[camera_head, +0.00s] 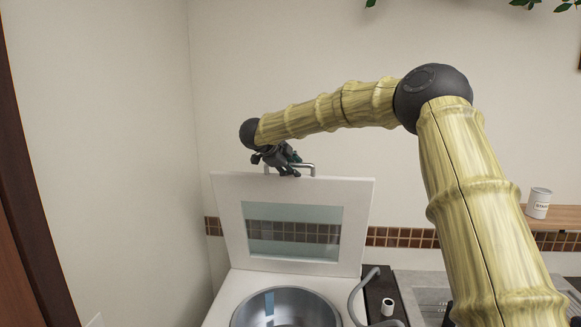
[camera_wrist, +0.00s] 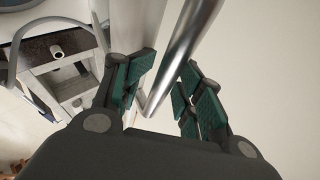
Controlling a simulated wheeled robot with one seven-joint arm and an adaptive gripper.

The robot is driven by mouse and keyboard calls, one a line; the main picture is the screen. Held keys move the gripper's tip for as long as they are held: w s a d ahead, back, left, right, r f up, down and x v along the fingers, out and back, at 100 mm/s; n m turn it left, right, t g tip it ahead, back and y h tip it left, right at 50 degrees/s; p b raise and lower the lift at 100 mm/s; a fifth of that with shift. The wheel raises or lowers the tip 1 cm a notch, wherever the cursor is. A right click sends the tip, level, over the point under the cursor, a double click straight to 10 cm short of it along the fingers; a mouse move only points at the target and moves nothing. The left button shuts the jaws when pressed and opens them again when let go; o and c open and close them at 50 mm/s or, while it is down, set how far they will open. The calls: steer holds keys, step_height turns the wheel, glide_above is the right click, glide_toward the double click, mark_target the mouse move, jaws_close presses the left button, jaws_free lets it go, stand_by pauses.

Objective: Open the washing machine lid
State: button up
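The white washing machine lid (camera_head: 358,215), with a glass window (camera_head: 293,215), stands raised and nearly upright in the head view. The steel drum (camera_head: 290,312) shows uncovered below it. A metal bar handle (camera_head: 313,169) runs along the lid's top edge. My gripper (camera_head: 283,160) is at the left part of this handle. In the wrist view, the handle (camera_wrist: 183,42) passes between the green-padded fingers of my gripper (camera_wrist: 168,88). The fingers are spread, with gaps visible beside the bar.
A grey hose (camera_head: 356,297) and a small white cylinder (camera_head: 388,307) are right of the machine. A white can (camera_head: 538,203) stands on a wooden shelf (camera_head: 562,216) at the right. Walls stand behind and to the left.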

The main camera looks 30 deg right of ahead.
steer(key=v, duration=1.2)
steer(key=shift+w, duration=0.1)
stand_by(0.4)
